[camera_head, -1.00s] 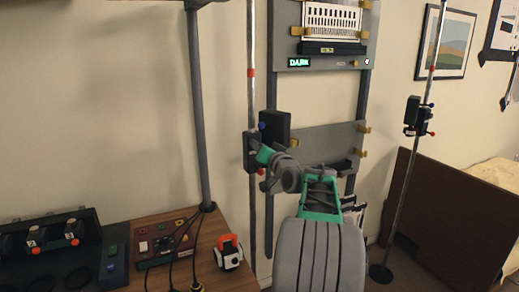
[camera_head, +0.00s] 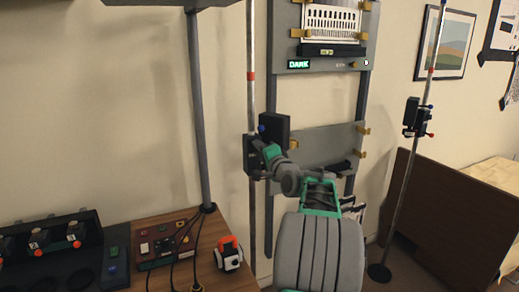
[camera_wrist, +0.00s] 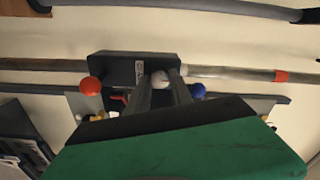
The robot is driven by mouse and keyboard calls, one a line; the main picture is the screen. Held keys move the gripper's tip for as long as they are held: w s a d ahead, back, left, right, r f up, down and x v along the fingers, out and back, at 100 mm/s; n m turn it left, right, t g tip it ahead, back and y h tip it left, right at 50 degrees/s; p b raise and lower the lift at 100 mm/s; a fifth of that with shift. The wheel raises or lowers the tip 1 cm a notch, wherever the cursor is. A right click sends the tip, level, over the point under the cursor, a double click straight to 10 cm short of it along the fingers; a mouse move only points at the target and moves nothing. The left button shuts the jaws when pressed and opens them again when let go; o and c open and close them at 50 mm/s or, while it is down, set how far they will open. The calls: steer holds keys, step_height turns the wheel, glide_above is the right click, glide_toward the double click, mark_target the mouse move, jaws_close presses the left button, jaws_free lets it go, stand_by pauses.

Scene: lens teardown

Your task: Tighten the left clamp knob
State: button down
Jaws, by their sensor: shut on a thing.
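The left clamp (camera_head: 250,155) is a dark block on the left upright pole (camera_head: 251,100). In the wrist view its body (camera_wrist: 120,68) lies across the pole, with a red ball knob (camera_wrist: 90,86) on one side and a blue ball knob (camera_wrist: 198,90) on the other. The blue knob also shows in the head view (camera_head: 262,128). My gripper (camera_wrist: 160,88) reaches the clamp's face, its two fingers shut on a pale round knob (camera_wrist: 160,78) between the tips. My wrist hides part of the clamp in the head view.
A grey rack panel with a lit "DARK" display (camera_head: 298,64) stands behind my arm. A right pole with another clamp (camera_head: 415,117) stands by a brown board (camera_head: 440,215). A wooden desk (camera_head: 150,225) with controls and an orange-white device (camera_head: 229,253) is at lower left.

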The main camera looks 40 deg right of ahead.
steer(key=shift+m, duration=0.3)
steer(key=c, duration=1.1)
jaws_free()
steer(key=b+v, duration=0.1)
steer(key=v, duration=0.7)
steer(key=shift+b, duration=0.3)
